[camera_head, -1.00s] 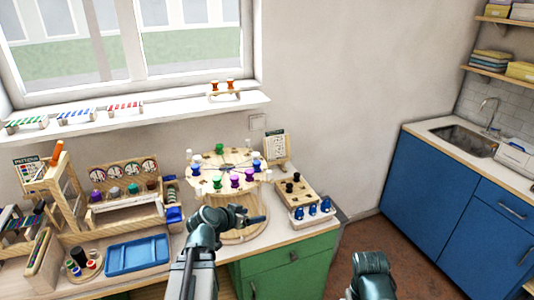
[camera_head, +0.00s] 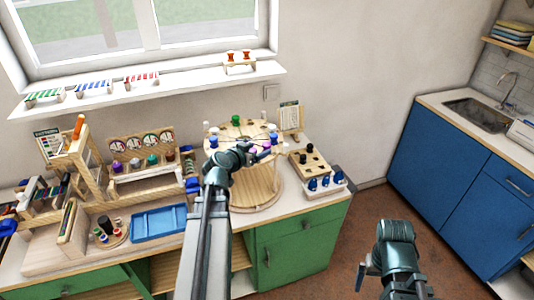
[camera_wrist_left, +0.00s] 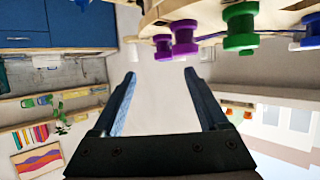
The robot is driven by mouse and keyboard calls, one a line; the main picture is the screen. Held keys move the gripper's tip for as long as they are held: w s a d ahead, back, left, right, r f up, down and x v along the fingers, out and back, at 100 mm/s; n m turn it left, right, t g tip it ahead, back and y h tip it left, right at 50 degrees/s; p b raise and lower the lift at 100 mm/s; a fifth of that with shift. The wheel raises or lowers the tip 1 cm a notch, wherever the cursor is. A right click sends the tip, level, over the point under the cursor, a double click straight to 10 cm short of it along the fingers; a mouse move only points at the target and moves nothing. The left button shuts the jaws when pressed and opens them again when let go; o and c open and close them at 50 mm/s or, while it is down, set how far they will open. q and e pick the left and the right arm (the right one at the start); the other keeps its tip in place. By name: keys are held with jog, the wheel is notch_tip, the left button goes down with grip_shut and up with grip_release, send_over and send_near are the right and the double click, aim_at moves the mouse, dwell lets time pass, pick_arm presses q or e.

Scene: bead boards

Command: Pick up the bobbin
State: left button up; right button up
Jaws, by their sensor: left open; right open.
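Several coloured bobbins stand on a round wooden board on a drum-like stand (camera_head: 258,188). In the head view I see a green bobbin (camera_head: 236,120), a blue bobbin (camera_head: 214,142) and another blue one (camera_head: 273,140); my left arm hides part of the board. My left gripper (camera_head: 264,155) is at the board's near edge, open and empty. In the left wrist view, a purple bobbin (camera_wrist_left: 183,38), a green one (camera_wrist_left: 240,27) and a blue one (camera_wrist_left: 312,30) lie beyond the open jaws (camera_wrist_left: 160,75), with nothing between them. My right gripper (camera_head: 392,280) is open, low over the floor.
A blue tray (camera_head: 160,223) and wooden racks stand left of the stand. A wooden block (camera_head: 309,163) with dark pegs and a white holder with blue pieces (camera_head: 326,184) stand right of it. A sill (camera_head: 150,88) runs behind.

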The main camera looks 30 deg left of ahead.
aim_at(266, 144)
pick_arm(q)
jog(key=x, duration=0.3)
jog(key=shift+w+f+b, duration=0.2)
jog(key=shift+w+b, duration=0.1)
jog(key=shift+b, duration=0.1)
jog(key=b+x, duration=0.1)
jog(key=x, duration=0.1)
jog(key=a+x, duration=0.1)
jog(key=x, duration=0.1)
jog(key=shift+w+f+b, duration=0.1)
jog(key=shift+w+b, duration=0.1)
jog(key=shift+b, duration=0.15)
jog(key=shift+w+d+f, duration=0.1)
jog(key=shift+w, duration=0.35)
jog(key=shift+s, duration=0.1)
jog(key=shift+c, duration=0.2)
grip_shut()
